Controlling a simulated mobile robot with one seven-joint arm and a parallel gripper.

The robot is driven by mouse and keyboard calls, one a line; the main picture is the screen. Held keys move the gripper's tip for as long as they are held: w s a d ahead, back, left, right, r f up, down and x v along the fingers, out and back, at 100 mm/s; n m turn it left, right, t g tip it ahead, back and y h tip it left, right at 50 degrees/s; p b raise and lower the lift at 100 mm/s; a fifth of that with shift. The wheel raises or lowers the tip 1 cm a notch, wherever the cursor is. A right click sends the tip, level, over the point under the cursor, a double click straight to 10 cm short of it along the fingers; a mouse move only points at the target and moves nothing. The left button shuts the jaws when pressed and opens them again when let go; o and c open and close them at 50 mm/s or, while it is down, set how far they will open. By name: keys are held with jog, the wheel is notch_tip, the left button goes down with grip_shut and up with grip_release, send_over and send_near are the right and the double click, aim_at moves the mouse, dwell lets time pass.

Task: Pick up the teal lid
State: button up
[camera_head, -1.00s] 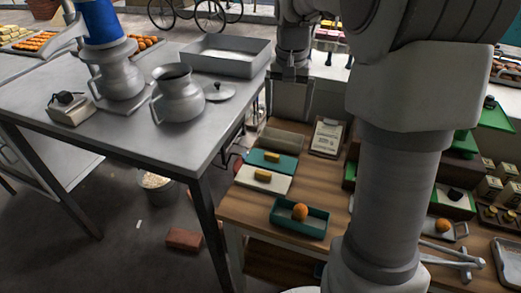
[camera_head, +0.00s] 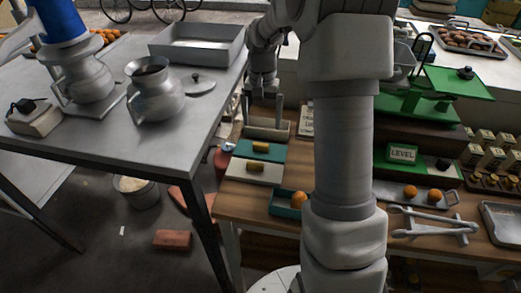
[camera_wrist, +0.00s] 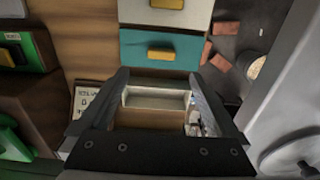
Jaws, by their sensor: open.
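The teal lid (camera_head: 240,152) is a flat teal rectangle with a yellow handle, lying on the wooden table (camera_head: 240,208). In the wrist view the teal lid (camera_wrist: 134,58) is just beyond my fingertips. My gripper (camera_head: 265,106) points down, open and empty, with its fingers wide apart. It appears over the open grey tray behind the lid. In the wrist view the grey tray (camera_wrist: 155,97) shows between the fingers of my gripper (camera_wrist: 158,74). My gripper is apart from the lid.
A white lid (camera_head: 235,168) with a yellow handle lies in front of the teal one. A teal box (camera_head: 281,207) holding an orange is nearer. A metal table (camera_head: 130,145) with jugs stands left. Green scales (camera_head: 420,105) stand right.

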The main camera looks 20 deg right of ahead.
aim_at(261, 144)
notch_tip(261, 144, down, 9)
jog(key=shift+s+a, duration=0.1)
jog(key=shift+a, duration=0.05)
dwell(0.4)
jog(key=c, duration=1.4)
jog(key=shift+r, duration=0.1)
